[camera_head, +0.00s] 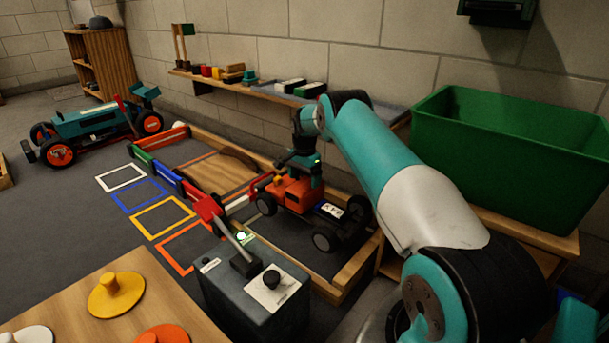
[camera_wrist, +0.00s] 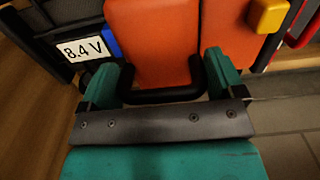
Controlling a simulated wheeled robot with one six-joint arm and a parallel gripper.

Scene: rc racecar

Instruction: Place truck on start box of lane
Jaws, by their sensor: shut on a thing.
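The truck (camera_head: 292,193) is orange with black wheels and a small yellow part. It appears inside or over the near end of a wooden-framed pen; I cannot tell whether its wheels touch the floor. My gripper (camera_head: 304,170) is above it. In the wrist view, the teal fingers of my gripper (camera_wrist: 163,85) are shut on a black bar handle (camera_wrist: 165,97) on the orange truck body (camera_wrist: 150,45). An "8.4 V" label (camera_wrist: 83,49) shows beside it. Outlined floor boxes lie left of the pen: white (camera_head: 121,177), blue (camera_head: 140,195), yellow (camera_head: 162,216) and orange (camera_head: 184,248).
The pen's wooden rim (camera_head: 352,268) and coloured gates (camera_head: 168,177) border the boxes. A grey control box (camera_head: 250,300) with a red lever stands in front. A table with discs (camera_head: 118,295) is at lower left. A teal car (camera_head: 90,125) stands far left; a green bin (camera_head: 510,150) is right.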

